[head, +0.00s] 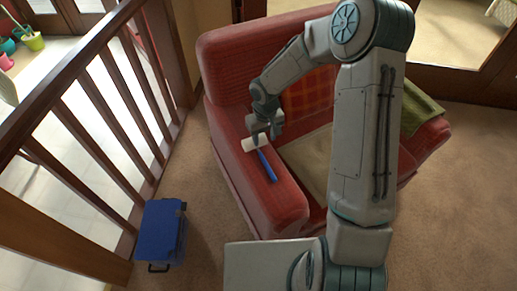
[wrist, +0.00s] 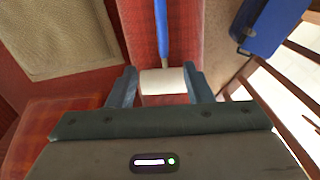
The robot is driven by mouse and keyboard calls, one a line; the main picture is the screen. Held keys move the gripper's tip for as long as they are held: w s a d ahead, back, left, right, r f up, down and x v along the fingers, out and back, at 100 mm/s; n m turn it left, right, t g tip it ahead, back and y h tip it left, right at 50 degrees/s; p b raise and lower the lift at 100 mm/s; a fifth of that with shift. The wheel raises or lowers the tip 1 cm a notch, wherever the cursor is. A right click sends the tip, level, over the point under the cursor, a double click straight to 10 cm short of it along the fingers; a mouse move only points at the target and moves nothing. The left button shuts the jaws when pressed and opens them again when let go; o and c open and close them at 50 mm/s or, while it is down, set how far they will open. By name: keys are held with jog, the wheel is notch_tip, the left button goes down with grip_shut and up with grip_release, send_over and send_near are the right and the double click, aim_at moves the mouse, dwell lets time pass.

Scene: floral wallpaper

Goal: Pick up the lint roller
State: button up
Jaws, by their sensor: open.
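The lint roller lies on the left armrest of a red armchair, with a white roll (head: 256,143) and a blue handle (head: 267,166) pointing toward the front of the armrest. My gripper (head: 264,136) is over the roll end. In the wrist view my gripper (wrist: 163,82) is open, with one finger on each side of the white roll (wrist: 163,81). The blue handle (wrist: 162,30) runs away from it toward the top of the picture. I cannot tell whether the fingers touch the roll.
The red armchair (head: 225,75) has a beige seat cushion (head: 306,158), a plaid pillow (head: 308,91) and a green cloth (head: 421,108). A blue box (head: 161,231) stands on the carpet beside a wooden railing (head: 85,104). Carpet is clear at the right.

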send_over(263, 157)
jog(key=f, duration=0.4)
jog(key=shift+w+d+f, duration=0.15)
jog(key=shift+w+f, duration=0.1)
jog(key=shift+f, duration=0.15)
jog(key=f, duration=0.4)
jog(key=shift+s, duration=0.35)
jog(key=shift+f, duration=0.6)
grip_shut()
